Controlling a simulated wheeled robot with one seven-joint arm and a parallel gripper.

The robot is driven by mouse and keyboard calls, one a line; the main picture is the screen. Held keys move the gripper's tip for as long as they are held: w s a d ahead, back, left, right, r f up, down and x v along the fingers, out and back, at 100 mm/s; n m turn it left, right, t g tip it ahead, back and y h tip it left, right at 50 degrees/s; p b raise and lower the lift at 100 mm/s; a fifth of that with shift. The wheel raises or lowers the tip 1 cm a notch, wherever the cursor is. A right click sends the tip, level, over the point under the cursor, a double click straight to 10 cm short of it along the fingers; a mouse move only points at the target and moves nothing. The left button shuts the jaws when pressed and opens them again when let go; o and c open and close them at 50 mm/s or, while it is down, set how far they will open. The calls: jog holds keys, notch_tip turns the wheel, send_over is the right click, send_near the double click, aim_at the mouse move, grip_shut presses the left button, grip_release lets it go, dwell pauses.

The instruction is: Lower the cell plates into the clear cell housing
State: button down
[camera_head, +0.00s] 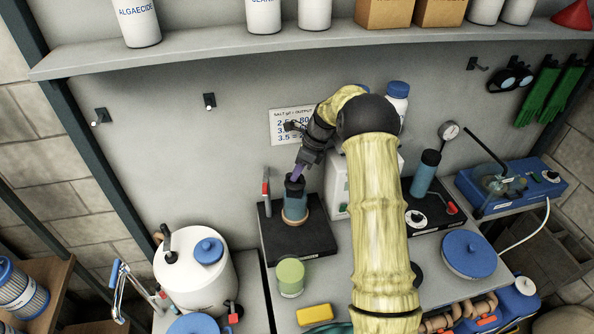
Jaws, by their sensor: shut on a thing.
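The clear cell housing (294,207) stands upright on a black base plate (290,240) and looks bluish, with a tan ring around its foot. My gripper (300,166) is above the housing, tilted, its jaws shut on a slim purple piece that I take to be the cell plates (297,173). The lower end of this piece meets the dark top of the housing. I cannot tell how far any of it is inside, since the dark rim and the gripper hide it.
A red-handled clamp (266,187) stands just left of the housing. A white box (337,185) is close on the right, partly behind my arm. A white tank (193,275) stands left.

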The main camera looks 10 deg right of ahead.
aim_at(298, 181)
jog(key=shift+f+b, duration=0.75)
jog(key=shift+f, duration=1.8)
jog(key=c, duration=1.3)
grip_release()
jog(key=shift+c, duration=0.2)
notch_tip(298, 181, up, 10)
jog(key=b, duration=0.2)
jog(key=shift+b, duration=0.35)
jog(key=shift+s, duration=0.1)
